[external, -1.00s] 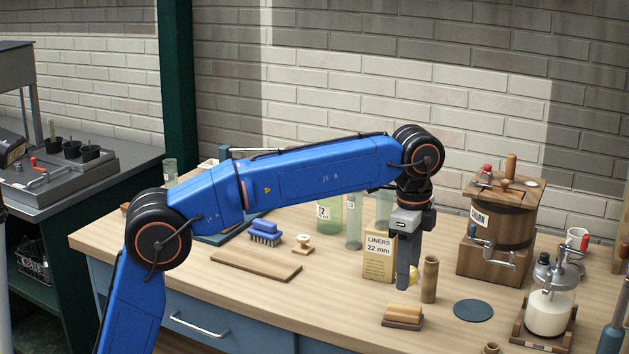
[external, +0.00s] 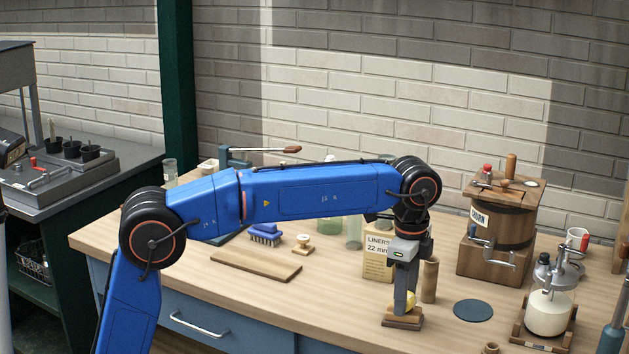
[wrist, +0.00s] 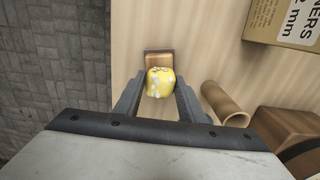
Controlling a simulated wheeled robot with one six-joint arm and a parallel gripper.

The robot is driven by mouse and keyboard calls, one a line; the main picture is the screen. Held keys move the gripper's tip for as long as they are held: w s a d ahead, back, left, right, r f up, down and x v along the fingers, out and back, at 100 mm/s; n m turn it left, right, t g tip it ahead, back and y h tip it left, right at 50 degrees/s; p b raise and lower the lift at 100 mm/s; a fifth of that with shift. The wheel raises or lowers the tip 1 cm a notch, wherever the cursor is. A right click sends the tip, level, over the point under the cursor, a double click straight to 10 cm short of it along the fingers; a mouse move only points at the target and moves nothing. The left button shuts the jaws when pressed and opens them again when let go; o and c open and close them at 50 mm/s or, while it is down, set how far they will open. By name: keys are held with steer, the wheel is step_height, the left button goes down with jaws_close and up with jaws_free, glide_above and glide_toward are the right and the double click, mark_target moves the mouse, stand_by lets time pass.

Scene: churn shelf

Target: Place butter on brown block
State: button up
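The butter (wrist: 160,84) is a yellow lump with pale patches, between my gripper's two fingers in the wrist view. My gripper (wrist: 160,90) is shut on it, with the fingers close along both sides. The brown block (wrist: 158,56) shows just beyond and under the butter. In the external view, my gripper (external: 402,308) points straight down at the brown block (external: 402,322) near the table's front edge. The butter (external: 411,300) shows partly behind a finger, at the block's top. I cannot tell whether it bears fully on the block.
A hollow wooden tube (external: 429,280) stands close to the right of my gripper. A liners box (external: 378,262) stands behind it. A dark round mat (external: 473,310), a churn (external: 497,235) and a glass jar (external: 548,312) are further right. A flat wooden board (external: 256,265) lies left.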

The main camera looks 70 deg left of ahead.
steer(key=shift+o, duration=1.4)
steer(key=shift+r, duration=0.15)
step_height(320, 180, up, 12)
steer(key=shift+s, duration=0.1)
